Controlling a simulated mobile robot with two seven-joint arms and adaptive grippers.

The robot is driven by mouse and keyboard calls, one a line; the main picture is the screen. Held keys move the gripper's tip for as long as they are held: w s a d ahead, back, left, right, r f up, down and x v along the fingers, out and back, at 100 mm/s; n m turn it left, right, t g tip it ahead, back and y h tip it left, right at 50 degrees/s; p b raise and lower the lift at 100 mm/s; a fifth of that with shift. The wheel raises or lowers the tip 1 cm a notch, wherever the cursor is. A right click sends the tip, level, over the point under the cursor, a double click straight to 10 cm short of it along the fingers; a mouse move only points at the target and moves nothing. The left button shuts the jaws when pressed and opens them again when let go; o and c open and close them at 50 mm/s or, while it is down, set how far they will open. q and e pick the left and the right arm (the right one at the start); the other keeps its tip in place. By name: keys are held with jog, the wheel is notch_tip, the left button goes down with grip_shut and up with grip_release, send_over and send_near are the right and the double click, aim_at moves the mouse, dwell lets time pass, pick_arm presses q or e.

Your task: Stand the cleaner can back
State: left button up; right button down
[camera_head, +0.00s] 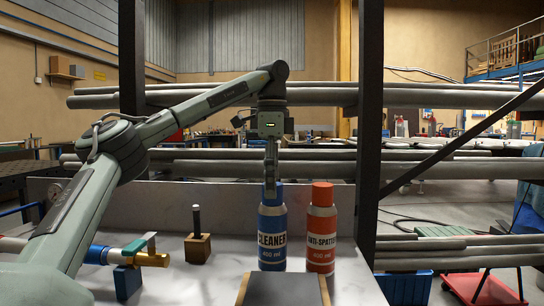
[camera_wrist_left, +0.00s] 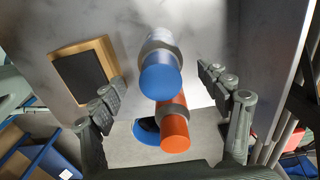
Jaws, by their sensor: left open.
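The cleaner can (camera_head: 272,240), blue with a silver band, stands upright on the pale counter, its label facing the head camera. My left gripper (camera_head: 271,182) comes down from above, its fingers overlapping the can's top in the head view. In the left wrist view the gripper (camera_wrist_left: 162,84) is open, with the cleaner can's blue cap (camera_wrist_left: 161,83) between its spread fingers and gaps on both sides. A blue ring-like spot with a dark middle (camera_wrist_left: 142,130) shows on the counter, partly hidden by the cans. My right gripper is out of view.
The red anti-spatter can (camera_head: 321,240) stands close right of the cleaner can; its orange cap (camera_wrist_left: 175,135) shows in the wrist view. A wooden block with a dark pad (camera_head: 283,290) lies in front. A wooden block with a peg (camera_head: 197,247) and a brass-and-blue tool (camera_head: 140,258) are left.

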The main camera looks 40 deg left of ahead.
pick_arm(q)
notch_tip(320, 180, up, 7)
jog(key=shift+r, duration=0.1)
